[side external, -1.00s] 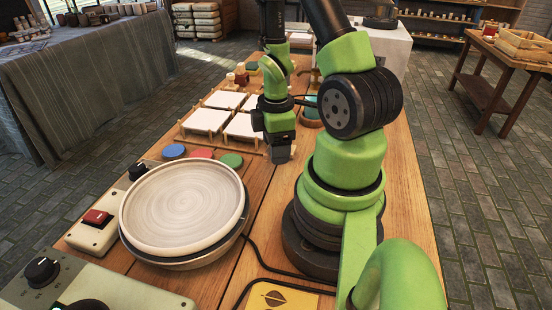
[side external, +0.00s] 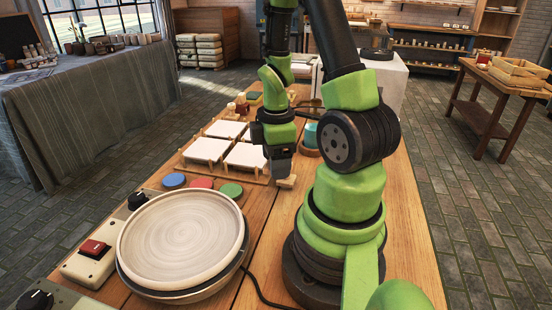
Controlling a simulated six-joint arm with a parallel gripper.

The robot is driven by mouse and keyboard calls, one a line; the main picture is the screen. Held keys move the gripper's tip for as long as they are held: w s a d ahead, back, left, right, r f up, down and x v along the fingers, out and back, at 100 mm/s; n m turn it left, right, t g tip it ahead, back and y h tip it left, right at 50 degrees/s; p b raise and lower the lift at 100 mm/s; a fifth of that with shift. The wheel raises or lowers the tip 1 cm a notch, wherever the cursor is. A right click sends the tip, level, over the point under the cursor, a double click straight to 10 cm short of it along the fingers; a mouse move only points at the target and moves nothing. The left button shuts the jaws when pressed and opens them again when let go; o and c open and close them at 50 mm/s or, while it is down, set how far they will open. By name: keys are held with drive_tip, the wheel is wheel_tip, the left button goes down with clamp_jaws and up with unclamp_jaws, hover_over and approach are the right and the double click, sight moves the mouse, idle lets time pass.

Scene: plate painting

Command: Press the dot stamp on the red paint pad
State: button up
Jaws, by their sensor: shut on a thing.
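The red paint pad (side external: 203,183) is a flat round disc on the wooden table, between a blue pad and a green pad, just behind the large plate. My gripper (side external: 284,174) points down to the right of the pads, well apart from the red one. It is shut on a small pale wooden piece (side external: 287,182), which appears to be the dot stamp. Only a little of this piece shows below the fingers. Its stamping face cannot be made out.
The blue pad (side external: 174,181) and green pad (side external: 231,190) flank the red one. A large round plate (side external: 182,238) sits on a wheel in front. White tiles (side external: 205,149) lie in a wooden rack behind. A box with a red switch (side external: 93,249) stands at left.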

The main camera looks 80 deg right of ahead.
drive_tip(key=w+d+f, duration=0.1)
drive_tip(key=w+d, duration=0.1)
drive_tip(key=w, duration=0.7)
hover_over(200, 185)
drive_tip(key=shift+f, duration=3.2)
drive_tip(key=shift+f, duration=0.6)
wheel_tip(200, 185, up, 7)
